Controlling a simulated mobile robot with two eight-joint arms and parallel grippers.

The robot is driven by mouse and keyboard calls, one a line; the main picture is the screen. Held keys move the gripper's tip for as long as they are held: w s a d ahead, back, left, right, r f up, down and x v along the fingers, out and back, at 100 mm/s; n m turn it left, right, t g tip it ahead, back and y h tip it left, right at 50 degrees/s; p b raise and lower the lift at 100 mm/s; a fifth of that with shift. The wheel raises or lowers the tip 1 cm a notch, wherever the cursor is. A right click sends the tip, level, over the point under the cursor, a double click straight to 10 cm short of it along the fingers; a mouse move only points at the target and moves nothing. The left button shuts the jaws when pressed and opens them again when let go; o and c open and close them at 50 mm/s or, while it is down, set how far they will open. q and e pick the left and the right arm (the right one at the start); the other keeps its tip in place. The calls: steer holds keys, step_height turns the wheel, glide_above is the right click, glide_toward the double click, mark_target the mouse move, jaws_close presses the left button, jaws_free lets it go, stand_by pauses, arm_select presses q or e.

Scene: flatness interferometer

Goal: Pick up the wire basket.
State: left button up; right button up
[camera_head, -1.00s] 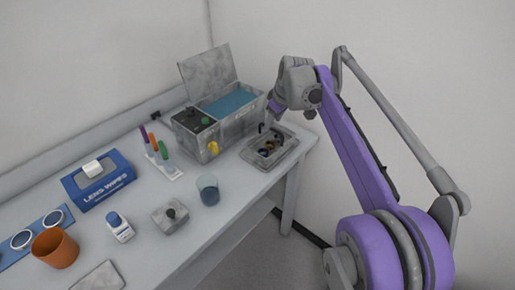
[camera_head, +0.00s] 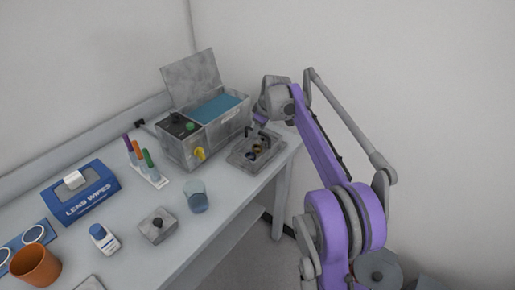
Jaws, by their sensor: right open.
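The wire basket appears to be the small dark-framed holder (camera_head: 257,148) with brownish round pieces in it, on a grey tray (camera_head: 238,160) at the right end of the bench. Its wires are too small to make out clearly. My right gripper (camera_head: 258,129) is open and points down just above the holder. Whether its fingers touch the holder or its handle cannot be told. My left gripper is not in view.
Left of the tray stands a grey tank unit (camera_head: 205,140) with blue liquid (camera_head: 218,108) and a raised lid (camera_head: 190,77).

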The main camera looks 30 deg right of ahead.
steer(key=x, duration=0.3)
steer(key=shift+d+f, duration=0.1)
jaws_close()
